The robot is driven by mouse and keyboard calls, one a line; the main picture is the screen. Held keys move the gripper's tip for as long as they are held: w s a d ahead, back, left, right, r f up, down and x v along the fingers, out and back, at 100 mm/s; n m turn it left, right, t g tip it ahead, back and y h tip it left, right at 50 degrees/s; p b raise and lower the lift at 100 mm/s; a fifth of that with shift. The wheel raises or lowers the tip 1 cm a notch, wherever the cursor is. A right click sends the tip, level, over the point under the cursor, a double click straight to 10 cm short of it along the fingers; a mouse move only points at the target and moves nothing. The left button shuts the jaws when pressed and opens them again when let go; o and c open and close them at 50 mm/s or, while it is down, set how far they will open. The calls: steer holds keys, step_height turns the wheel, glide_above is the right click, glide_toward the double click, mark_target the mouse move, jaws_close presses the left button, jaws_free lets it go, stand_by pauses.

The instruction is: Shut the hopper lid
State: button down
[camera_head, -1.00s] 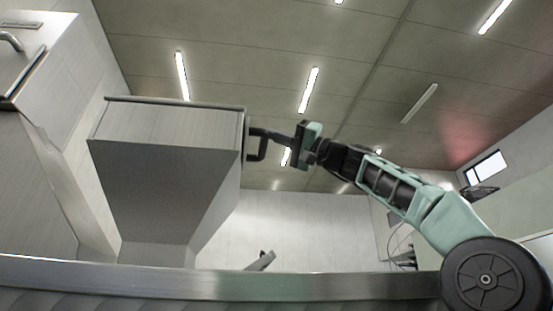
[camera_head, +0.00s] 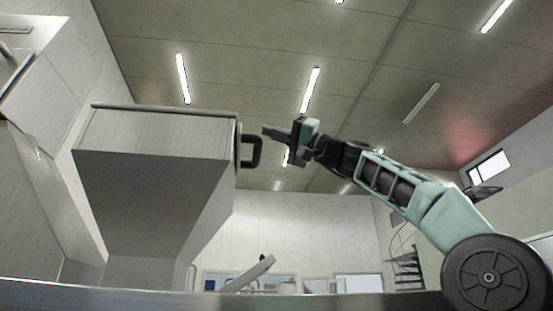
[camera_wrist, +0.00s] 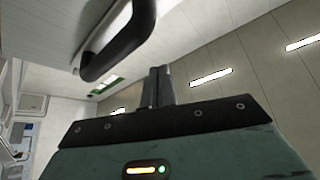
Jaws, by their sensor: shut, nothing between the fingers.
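The grey metal hopper (camera_head: 150,135) fills the left of the head view, seen from below, with a flat upper box and a sloping underside. A black bar handle (camera_head: 257,152) stands out from its right side; in the wrist view the handle (camera_wrist: 125,45) is large at the top, on a pale panel (camera_wrist: 75,20). I cannot tell how far the lid is open, as the hopper's top is hidden from this low angle. My gripper (camera_head: 266,131) is shut and empty, just right of the handle and near its upper end, apart from it. Its fingers (camera_wrist: 158,72) are together.
A metal edge (camera_head: 330,300) runs along the bottom of the head view. Another metal cabinet (camera_head: 20,60) stands at the far left. A tilted grey bar (camera_head: 250,273) shows low behind the hopper. The space right of the handle, around my gripper, looks clear.

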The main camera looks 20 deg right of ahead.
steer(key=w+d+b+v, duration=0.1)
steer(key=w+b+v, duration=0.1)
steer(key=b+v, duration=0.3)
steer(key=v, duration=0.4)
steer(key=shift+d+b, duration=0.25)
steer(key=shift+b, duration=0.1)
steer(key=shift+s+f, duration=0.1)
